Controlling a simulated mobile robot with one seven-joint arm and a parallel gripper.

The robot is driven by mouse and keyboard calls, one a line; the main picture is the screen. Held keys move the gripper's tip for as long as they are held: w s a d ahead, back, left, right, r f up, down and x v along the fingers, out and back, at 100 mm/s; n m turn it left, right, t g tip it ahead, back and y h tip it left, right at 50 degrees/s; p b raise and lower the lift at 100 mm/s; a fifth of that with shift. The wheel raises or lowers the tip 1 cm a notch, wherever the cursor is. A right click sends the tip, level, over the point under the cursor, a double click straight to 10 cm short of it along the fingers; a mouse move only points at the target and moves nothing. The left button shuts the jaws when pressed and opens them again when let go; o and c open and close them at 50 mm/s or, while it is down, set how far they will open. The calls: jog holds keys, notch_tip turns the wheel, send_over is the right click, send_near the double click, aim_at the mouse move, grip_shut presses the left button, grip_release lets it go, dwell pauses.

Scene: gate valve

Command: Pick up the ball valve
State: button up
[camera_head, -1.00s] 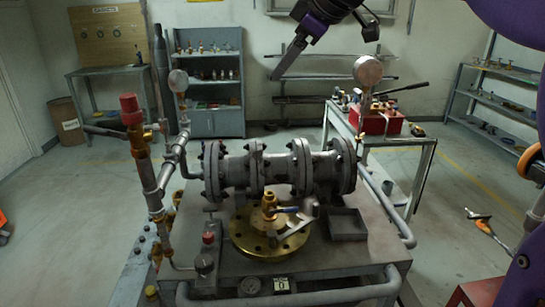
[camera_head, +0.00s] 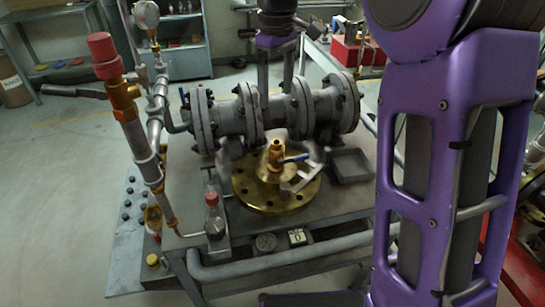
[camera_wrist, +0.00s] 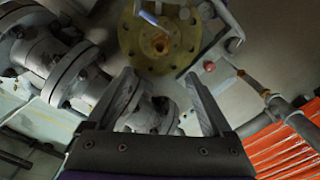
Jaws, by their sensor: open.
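The ball valve (camera_head: 275,157) is a small brass body with a blue lever. It stands upright on a round brass flange (camera_head: 246,196) on the grey bench, in front of the grey flanged pipe assembly (camera_head: 228,118). In the wrist view the ball valve (camera_wrist: 160,42) shows at the top centre over the flange (camera_wrist: 133,55), beyond my fingertips. My gripper (camera_wrist: 158,82) is open, with nothing held between its fingers. In the head view my gripper sits behind the pipe assembly, and the pipe hides its fingertips.
A dark square tray (camera_head: 350,165) lies right of the flange. A red-capped upright pipe (camera_head: 122,100) stands at the left, and a red-topped fitting (camera_head: 212,200) is left of the flange. A bench pipe (camera_head: 280,262) runs along the front. My purple arm covers the right side.

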aim_at(277, 147)
notch_tip(277, 147, down, 17)
jog(key=b, duration=0.3)
jog(key=shift+s+d+r, duration=0.1)
jog(key=shift+d+r, duration=0.05)
grip_shut()
dwell(0.4)
jog(key=shift+r, duration=0.1)
